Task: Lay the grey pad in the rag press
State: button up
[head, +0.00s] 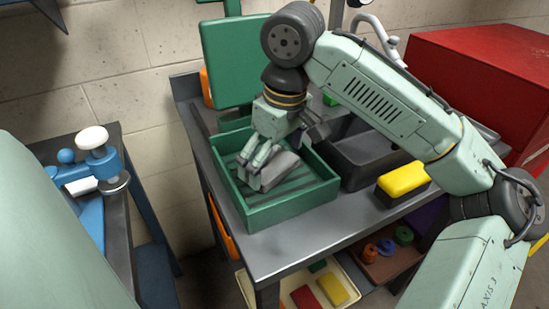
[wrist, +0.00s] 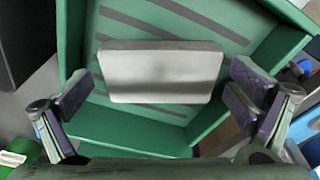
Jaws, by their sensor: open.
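The grey pad (head: 281,171) lies in a green open box (head: 290,208) with a slotted floor, which looks like the rag press. An upright green panel (head: 229,62) stands behind the box like a raised lid. In the wrist view, the pad (wrist: 160,74) is a pale grey rounded block over the dark slots. My gripper (head: 260,165) is open, low inside the box at the pad. In the wrist view, its fingers are spread to either side of the pad, with gaps between.
A dark grey bin (head: 362,158) stands right of the green box. A yellow-topped block (head: 402,180) sits near the bench's right side, and a red case (head: 485,80) is behind it. A blue clamp-like device (head: 90,165) stands on the left table. The bench front strip is clear.

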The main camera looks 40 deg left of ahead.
aim_at(281, 170)
notch_tip(281, 170, up, 12)
jog(key=d, duration=0.1)
jog(key=shift+d, duration=0.4)
jog(key=shift+s, duration=0.1)
